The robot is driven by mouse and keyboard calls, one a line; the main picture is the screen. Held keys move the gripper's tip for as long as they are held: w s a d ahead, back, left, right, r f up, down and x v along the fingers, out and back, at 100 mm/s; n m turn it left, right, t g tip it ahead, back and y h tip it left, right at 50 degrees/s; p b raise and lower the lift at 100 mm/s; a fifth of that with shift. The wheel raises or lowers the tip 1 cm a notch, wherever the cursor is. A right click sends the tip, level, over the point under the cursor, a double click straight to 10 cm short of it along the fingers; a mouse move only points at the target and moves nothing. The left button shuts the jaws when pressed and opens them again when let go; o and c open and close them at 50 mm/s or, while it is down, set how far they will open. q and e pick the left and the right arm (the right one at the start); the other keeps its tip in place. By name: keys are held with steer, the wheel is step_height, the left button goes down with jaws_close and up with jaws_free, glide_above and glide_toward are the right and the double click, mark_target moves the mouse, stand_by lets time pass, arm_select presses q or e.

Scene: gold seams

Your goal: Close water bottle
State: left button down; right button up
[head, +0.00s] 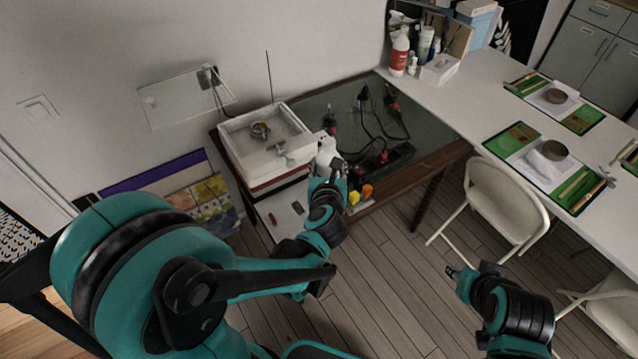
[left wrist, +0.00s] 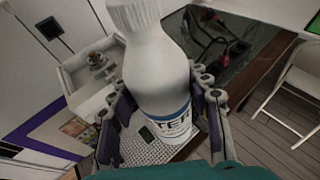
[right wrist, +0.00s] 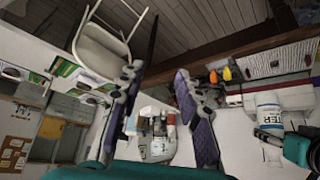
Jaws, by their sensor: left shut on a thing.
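A white water bottle (head: 327,152) with a blue-and-white label is held by my left gripper (head: 331,175). In the left wrist view the bottle (left wrist: 160,70) stands between the two fingers, with a ribbed white cap (left wrist: 134,13) at its top; the cap is cut by the frame edge. Whether the cap is fully tightened cannot be told. In the right wrist view the bottle (right wrist: 270,108) shows at the right. My right gripper (head: 456,272) is open and empty, well apart from the bottle; its spread fingers (right wrist: 158,80) show in the right wrist view.
A white tray stack (head: 262,140) stands behind the bottle on a dark-topped table (head: 430,135) with cables and tools. Orange and yellow items lie at its front edge. A long white table (head: 480,85) with green mats and white chairs (head: 495,195) stand right. Floor between is clear.

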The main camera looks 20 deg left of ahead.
arm_select(q)
steer(key=shift+w+d, duration=0.1)
steer(key=shift+d, duration=0.05)
arm_select(e)
steer(key=shift+o, duration=0.4)
steer(key=shift+w+d, duration=0.1)
steer(key=shift+d, duration=0.05)
arm_select(q)
steer(key=shift+w, duration=0.1)
arm_select(e)
steer(key=o, duration=0.3)
arm_select(q)
steer(key=w+d+f+n+y, duration=0.1)
steer(key=w+d, duration=0.3)
steer(key=w, duration=0.7)
steer(key=w+d+f+n+g+y+b, duration=0.1)
steer(key=w+d+f+y, duration=0.1)
steer(key=w, duration=0.9)
steer(key=shift+d+f+n, duration=0.3)
steer(key=shift+d+f, duration=0.6)
steer(key=shift+f, duration=0.05)
arm_select(e)
steer(key=shift+o, duration=0.2)
steer(key=shift+f, duration=0.65)
